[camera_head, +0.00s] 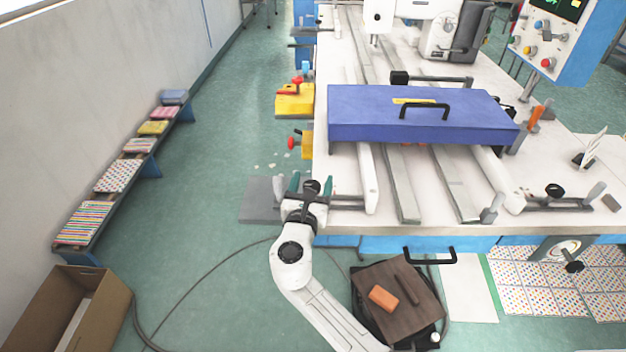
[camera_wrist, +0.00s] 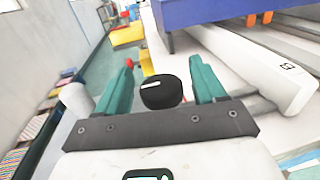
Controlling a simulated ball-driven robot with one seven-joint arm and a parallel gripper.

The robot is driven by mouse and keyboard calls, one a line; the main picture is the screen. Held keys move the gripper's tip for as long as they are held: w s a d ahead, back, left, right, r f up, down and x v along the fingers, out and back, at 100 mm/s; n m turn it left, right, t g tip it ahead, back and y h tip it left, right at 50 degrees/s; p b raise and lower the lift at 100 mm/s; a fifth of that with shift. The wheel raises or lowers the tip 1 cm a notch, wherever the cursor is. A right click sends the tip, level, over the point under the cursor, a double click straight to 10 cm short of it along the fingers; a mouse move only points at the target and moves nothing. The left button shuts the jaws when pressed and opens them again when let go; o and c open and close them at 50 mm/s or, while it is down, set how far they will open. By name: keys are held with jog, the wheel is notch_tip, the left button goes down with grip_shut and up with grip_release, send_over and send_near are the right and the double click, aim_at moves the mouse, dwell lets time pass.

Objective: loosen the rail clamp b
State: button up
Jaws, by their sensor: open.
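A rail clamp with a round black knob stands at the table's near left corner in the head view, its grey bar (camera_head: 346,201) running to the right. In the wrist view the black knob (camera_wrist: 160,93) sits between the two green fingers of my gripper (camera_wrist: 163,77), with gaps visible on both sides. In the head view my gripper (camera_head: 311,185) is at this clamp, open, and partly hides it. A similar clamp with a black knob (camera_head: 555,190) is at the near right, and another black knob (camera_head: 398,77) is behind the blue box. No letter b is readable on any clamp.
The blue box (camera_head: 370,117) with a black handle lies across the long rails (camera_head: 402,190) on the white table. A white roller-like bar (camera_wrist: 265,75) is right of my gripper. Yellow blocks with red knobs (camera_head: 294,102) edge the table's left side. Floor to the left is mostly clear.

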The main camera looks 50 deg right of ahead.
jog(key=shift+w+d, duration=0.2)
jog(key=shift+d, duration=0.3)
jog(key=c, duration=1)
